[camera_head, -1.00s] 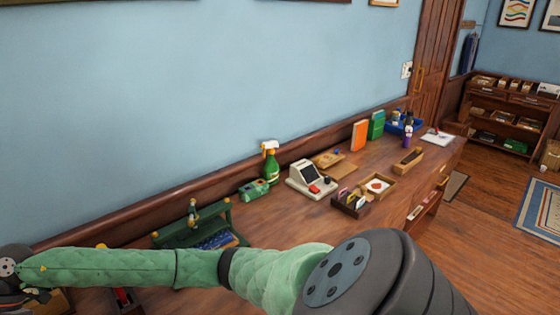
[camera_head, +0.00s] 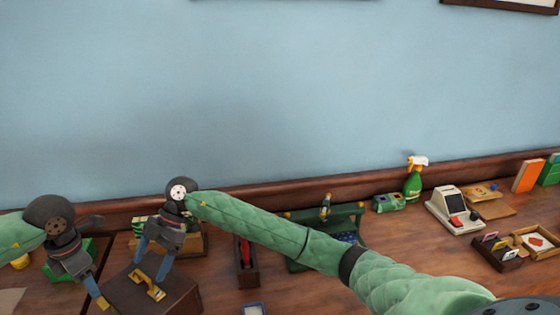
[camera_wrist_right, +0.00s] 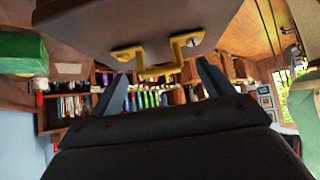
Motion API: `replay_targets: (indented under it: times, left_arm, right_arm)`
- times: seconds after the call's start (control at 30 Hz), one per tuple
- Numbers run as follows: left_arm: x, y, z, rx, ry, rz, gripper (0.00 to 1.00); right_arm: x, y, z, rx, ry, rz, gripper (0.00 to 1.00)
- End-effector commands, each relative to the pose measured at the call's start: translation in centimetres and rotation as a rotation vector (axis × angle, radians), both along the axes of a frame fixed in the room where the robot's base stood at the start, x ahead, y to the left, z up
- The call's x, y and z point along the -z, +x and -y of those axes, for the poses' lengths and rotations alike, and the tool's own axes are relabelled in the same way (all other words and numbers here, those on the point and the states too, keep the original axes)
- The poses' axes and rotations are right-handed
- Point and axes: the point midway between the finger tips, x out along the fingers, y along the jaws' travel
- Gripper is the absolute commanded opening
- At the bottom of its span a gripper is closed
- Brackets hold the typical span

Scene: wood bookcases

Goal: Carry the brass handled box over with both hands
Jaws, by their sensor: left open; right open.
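The dark brown box (camera_head: 178,292) stands on the wooden counter at the lower left of the head view. My right gripper (camera_head: 152,264) is open just above that handle. In the right wrist view the brass handle (camera_wrist_right: 157,68) shows between the two spread fingers (camera_wrist_right: 162,88), with the box (camera_wrist_right: 130,22) above it. My left gripper (camera_head: 97,288) is open at the box's left side. A yellow bit shows at its fingertips; I cannot tell whether it is a second handle.
Behind the box are a wooden tray (camera_head: 190,243) and green items. To its right stand a narrow dark holder (camera_head: 247,270) and a green rack (camera_head: 310,262). The wall closes off the back.

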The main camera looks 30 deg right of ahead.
Motion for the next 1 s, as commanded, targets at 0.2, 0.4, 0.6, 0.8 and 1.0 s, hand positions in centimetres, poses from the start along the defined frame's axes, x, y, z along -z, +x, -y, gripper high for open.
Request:
replay_targets:
  times: [0.2,0.4,0.6,0.8,1.0]
  left_arm:
    - [0.0,0.0,0.0,0.0,0.0,0.0,0.58]
    - [0.0,0.0,0.0,0.0,0.0,0.0,0.58]
    - [0.0,0.0,0.0,0.0,0.0,0.0,0.58]
    - [0.0,0.0,0.0,0.0,0.0,0.0,0.58]
    - [0.0,0.0,0.0,0.0,0.0,0.0,0.58]
  right_arm:
    - [-3.1,1.4,2.9,0.001,-0.002,0.003,0.8]
    - [-5.3,2.3,5.0,0.001,-0.001,0.0,0.8]
    - [-6.4,2.7,5.9,0.001,-0.001,0.0,0.8]
    - [-6.6,2.8,6.1,0.0,0.0,0.0,0.8]
    - [-6.6,2.8,6.1,0.0,0.0,0.0,0.8]
